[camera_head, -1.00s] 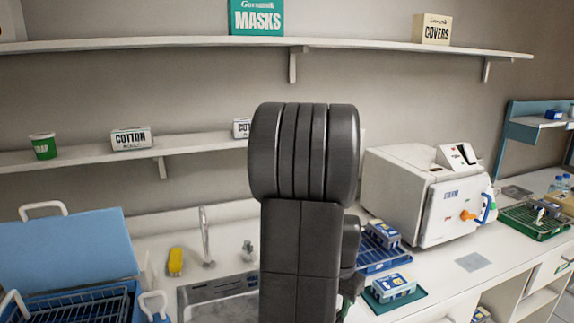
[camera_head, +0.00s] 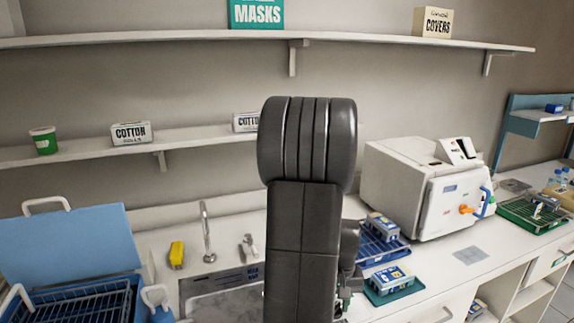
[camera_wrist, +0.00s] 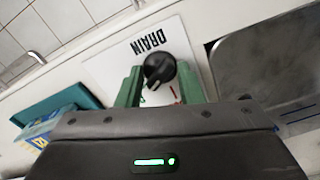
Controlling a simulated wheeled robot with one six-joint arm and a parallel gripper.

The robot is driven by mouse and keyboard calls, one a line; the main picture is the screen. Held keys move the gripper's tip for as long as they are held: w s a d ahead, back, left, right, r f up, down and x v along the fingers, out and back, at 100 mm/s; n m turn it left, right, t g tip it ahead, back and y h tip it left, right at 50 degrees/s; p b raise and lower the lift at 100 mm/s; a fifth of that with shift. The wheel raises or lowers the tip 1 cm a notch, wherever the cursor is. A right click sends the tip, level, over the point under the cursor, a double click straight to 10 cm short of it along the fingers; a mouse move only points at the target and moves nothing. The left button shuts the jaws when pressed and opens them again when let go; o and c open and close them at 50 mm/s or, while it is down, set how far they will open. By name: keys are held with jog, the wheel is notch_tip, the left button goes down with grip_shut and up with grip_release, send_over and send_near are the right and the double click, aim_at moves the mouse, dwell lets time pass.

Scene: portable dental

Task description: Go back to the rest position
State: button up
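My gripper (camera_wrist: 159,68) shows in the wrist view with its two green fingers apart. Nothing is held between them. A black round knob (camera_wrist: 159,70) on a white plate marked DRAIN (camera_wrist: 110,68) appears beyond and between the fingertips; I cannot tell how far away it is. In the head view my dark arm stands upright in the middle and hides most of the gripper.
A sink (camera_head: 222,300) lies left of my arm, with a tap (camera_head: 206,232) behind it. A blue rack (camera_head: 385,250) and a green tray (camera_head: 394,292) are close on the right. A white sterilizer (camera_head: 420,190) stands behind. Shelves (camera_head: 270,42) run along the wall.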

jog(key=n, duration=0.4)
jog(key=shift+d+p, duration=0.1)
jog(key=shift+p, duration=0.3)
jog(key=shift+r, duration=2.85)
